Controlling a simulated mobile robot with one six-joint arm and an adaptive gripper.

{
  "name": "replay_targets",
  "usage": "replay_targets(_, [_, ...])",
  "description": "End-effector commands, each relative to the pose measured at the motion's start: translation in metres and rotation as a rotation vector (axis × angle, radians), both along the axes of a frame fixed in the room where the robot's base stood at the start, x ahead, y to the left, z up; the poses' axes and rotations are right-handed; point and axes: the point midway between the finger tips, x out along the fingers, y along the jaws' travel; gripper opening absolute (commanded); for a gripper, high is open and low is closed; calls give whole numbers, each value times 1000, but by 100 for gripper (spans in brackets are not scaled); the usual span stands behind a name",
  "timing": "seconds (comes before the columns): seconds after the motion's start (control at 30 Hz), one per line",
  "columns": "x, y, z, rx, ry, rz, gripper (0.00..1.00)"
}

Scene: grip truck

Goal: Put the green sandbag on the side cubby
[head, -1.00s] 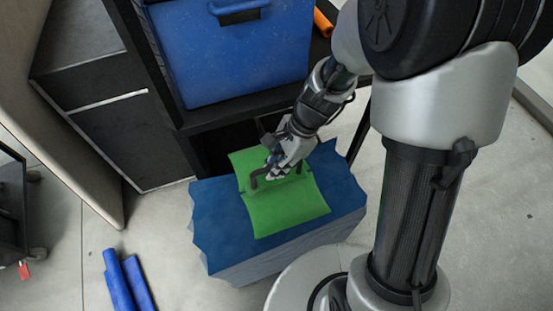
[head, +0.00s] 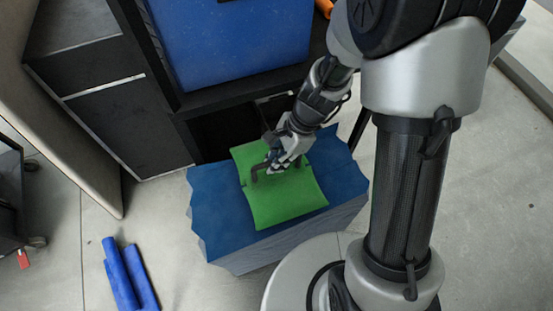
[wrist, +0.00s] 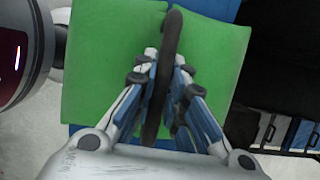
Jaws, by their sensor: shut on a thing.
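The green sandbag (head: 290,202) lies across a blue-topped block (head: 218,190) in the head view, with a dark strap handle standing up from its middle. My gripper (head: 272,166) is over the sandbag and shut on that handle. In the wrist view the sandbag (wrist: 110,45) fills the middle, and its dark handle (wrist: 163,60) runs between the fingers of my gripper (wrist: 166,75). The sandbag appears to rest on the block; any small gap under it cannot be told.
A black shelf unit (head: 140,120) with side compartments stands behind and left of the block. A blue bin (head: 230,45) sits on it. Blue rolls (head: 130,280) lie on the floor at lower left. A dark cart (head: 12,200) stands at the left edge. Floor between is clear.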

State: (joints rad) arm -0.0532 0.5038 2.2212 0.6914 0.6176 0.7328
Motion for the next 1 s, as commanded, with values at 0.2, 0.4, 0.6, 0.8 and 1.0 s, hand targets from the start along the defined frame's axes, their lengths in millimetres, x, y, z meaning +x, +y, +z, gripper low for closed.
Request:
replay_targets(0.2, [0, 0, -1, 0, 0, 0, 22])
replay_targets(0.4, [0, 0, -1, 0, 0, 0, 32])
replay_targets(0.6, [0, 0, -1, 0, 0, 0, 32])
replay_targets(0.8, [2, -3, 12, 1, -3, -1, 32])
replay_targets(1.0, [6, -18, 51, 0, -5, -2, 32])
